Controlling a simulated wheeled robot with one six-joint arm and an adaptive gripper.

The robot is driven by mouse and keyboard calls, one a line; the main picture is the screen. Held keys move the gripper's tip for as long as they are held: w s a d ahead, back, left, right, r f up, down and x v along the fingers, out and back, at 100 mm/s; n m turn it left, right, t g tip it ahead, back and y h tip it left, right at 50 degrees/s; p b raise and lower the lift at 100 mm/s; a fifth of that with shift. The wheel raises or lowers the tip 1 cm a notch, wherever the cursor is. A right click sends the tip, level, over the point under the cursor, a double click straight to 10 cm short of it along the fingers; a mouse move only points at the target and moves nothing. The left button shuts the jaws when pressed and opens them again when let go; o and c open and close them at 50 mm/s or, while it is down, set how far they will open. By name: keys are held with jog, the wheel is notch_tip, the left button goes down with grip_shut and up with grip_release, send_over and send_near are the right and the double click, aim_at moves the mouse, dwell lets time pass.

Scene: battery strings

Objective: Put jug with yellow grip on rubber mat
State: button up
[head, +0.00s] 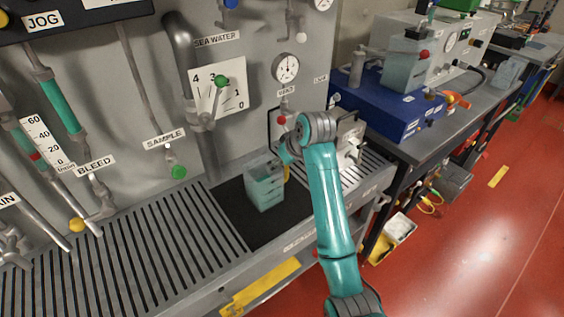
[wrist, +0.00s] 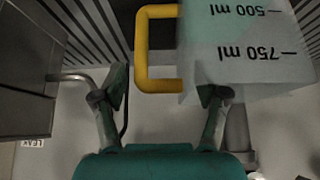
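The jug with the yellow grip (head: 265,186) is a pale, translucent box-shaped jug. In the head view it appears upright within the black rubber mat (head: 236,213), its yellow handle partly hidden by my gripper (head: 285,156). In the wrist view the jug (wrist: 250,45) appears upside down, with 500 and 750 ml marks. Its yellow handle (wrist: 144,48) lies ahead of and between the spread fingers of my gripper (wrist: 165,92). The fingers are open and not closed on the handle. The right finger overlaps the jug's edge; I cannot tell if it touches.
A slatted grey drain shelf (head: 100,264) runs left of the mat. The panel behind carries a sample valve (head: 178,172) and a sea water valve (head: 221,82). Another jug (head: 403,72) stands on a blue unit (head: 385,105) at the right.

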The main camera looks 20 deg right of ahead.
jog(key=v, duration=0.7)
jog(key=shift+s+r, duration=0.15)
jog(key=shift+r, duration=0.15)
dwell(0.3)
